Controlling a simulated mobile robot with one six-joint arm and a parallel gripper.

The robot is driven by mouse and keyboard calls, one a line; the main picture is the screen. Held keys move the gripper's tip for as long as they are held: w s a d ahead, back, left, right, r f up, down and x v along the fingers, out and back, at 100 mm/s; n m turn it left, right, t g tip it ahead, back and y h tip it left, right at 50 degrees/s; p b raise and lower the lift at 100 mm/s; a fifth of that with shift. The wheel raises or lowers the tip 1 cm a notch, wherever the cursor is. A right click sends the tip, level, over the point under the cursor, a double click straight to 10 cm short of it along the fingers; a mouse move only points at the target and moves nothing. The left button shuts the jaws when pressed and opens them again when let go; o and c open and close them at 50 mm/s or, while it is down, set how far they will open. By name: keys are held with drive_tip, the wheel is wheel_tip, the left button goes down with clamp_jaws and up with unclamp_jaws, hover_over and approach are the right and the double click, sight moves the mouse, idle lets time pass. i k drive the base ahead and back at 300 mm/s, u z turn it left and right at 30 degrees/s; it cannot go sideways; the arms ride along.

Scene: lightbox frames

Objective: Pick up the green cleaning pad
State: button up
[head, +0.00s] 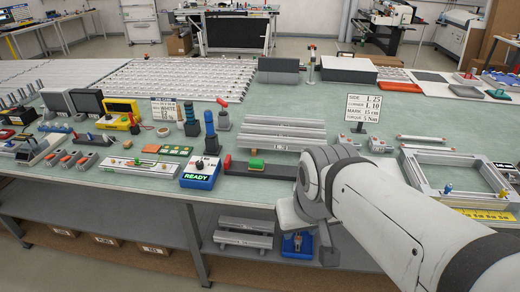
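Flat green and orange pieces (178,151) lie farther left; I cannot tell for certain which green piece is the cleaning pad. My gripper (308,232) is at the table's front edge, right of the green-and-orange pad and apart from it. My wrist partly hides it, so its finger opening is unclear. No held object shows.
A blue box with a READY display (201,172) stands left of the bar. Silver rails (284,133) lie behind, sign cards (364,111) stand behind right, and an aluminium frame (455,160) lies right.

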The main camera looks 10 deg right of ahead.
sight(255, 165)
drive_tip(key=u, duration=0.05)
drive_tip(key=i, duration=1)
drive_tip(key=z, duration=0.05)
